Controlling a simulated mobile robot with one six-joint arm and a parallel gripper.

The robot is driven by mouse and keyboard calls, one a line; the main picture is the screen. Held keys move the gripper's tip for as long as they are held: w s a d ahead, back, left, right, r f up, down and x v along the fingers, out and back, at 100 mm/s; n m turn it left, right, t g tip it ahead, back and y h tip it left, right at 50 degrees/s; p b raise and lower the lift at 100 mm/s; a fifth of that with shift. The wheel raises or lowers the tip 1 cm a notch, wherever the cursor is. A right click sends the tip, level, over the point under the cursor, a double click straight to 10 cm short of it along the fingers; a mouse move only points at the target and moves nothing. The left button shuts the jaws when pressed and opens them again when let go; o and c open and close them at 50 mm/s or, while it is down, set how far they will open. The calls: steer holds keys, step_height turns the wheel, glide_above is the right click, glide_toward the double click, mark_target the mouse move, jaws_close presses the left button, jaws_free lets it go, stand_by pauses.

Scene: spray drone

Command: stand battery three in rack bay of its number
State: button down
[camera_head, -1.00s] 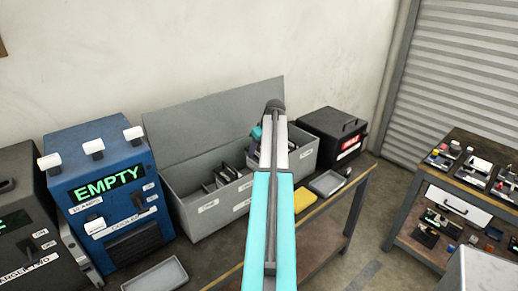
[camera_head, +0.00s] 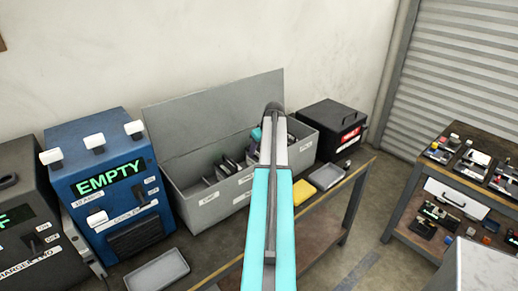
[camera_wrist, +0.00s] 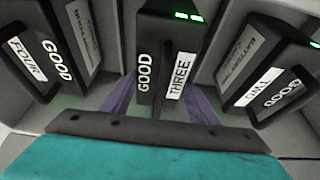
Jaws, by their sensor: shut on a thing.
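Battery three (camera_wrist: 162,58) is a black block marked GOOD and THREE, with lit green lights on top. In the wrist view it is upright in the middle, between grey dividers. My gripper (camera_wrist: 160,102) is shut on it, with purple fingers at its two sides. The grey rack (camera_head: 215,205) is an open, lidded box with labelled bays, on the bench.
Battery four (camera_wrist: 45,60) stands left of battery three and battery two (camera_wrist: 265,75) stands right, both close by. A blue charger (camera_head: 105,185) reading EMPTY is left of the rack. A black box (camera_head: 330,130), a yellow item (camera_head: 303,191) and a grey tray (camera_head: 327,177) are right.

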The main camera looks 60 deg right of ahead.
steer(key=shift+r, duration=0.15)
steer(key=c, duration=0.7)
jaws_free()
steer(key=shift+b+v, duration=1.4)
steer(key=shift+v, duration=4.55)
